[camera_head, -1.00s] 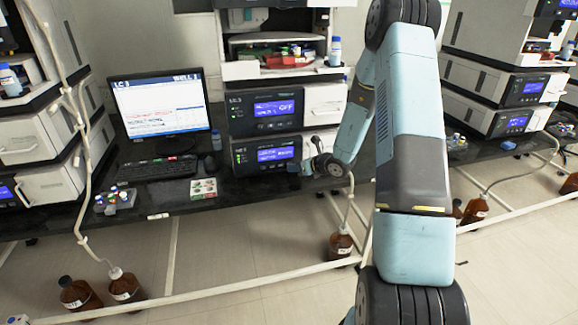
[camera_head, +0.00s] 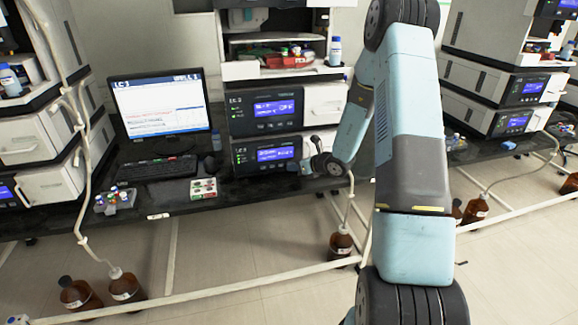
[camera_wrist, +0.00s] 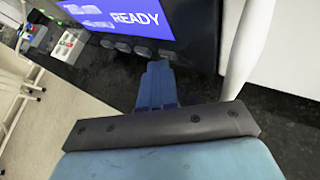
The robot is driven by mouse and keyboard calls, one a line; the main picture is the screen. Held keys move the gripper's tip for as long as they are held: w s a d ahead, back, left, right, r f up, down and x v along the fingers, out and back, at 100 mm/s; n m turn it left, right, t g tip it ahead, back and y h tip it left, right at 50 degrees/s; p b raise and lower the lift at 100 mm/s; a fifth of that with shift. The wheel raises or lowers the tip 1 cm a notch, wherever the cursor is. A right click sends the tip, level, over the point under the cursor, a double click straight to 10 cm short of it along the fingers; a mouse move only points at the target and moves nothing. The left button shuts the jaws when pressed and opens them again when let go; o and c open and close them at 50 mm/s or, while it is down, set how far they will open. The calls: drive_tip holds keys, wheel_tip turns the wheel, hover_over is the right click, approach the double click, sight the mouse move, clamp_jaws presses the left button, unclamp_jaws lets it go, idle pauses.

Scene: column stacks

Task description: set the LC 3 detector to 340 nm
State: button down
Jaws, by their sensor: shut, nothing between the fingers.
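The LC 3 stack stands in the middle of the head view, with an upper dark-fronted module (camera_head: 265,108) and a lower one (camera_head: 242,158), each with a blue display. I cannot tell from the labels which is the detector. In the wrist view, a blue display (camera_wrist: 120,15) reads READY, with a row of dark buttons (camera_wrist: 123,46) beneath it. My gripper (camera_wrist: 158,66) is shut and empty, its tips just below the right end of that row. Contact cannot be told. In the head view, my gripper (camera_head: 301,168) is at the lower module's front, low and right of its display.
A monitor (camera_head: 158,104) marked LC 3 and a keyboard (camera_head: 158,168) stand left of the stack. Tubing and brown bottles (camera_head: 341,242) are below.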

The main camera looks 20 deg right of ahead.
drive_tip(key=shift+s, duration=0.8)
drive_tip(key=shift+w, duration=0.15)
drive_tip(key=shift+w, duration=0.25)
drive_tip(key=shift+w, duration=0.35)
idle(1.4)
drive_tip(key=shift+s, duration=0.75)
drive_tip(key=shift+s, duration=0.1)
drive_tip(key=s, duration=0.4)
drive_tip(key=shift+s, duration=0.4)
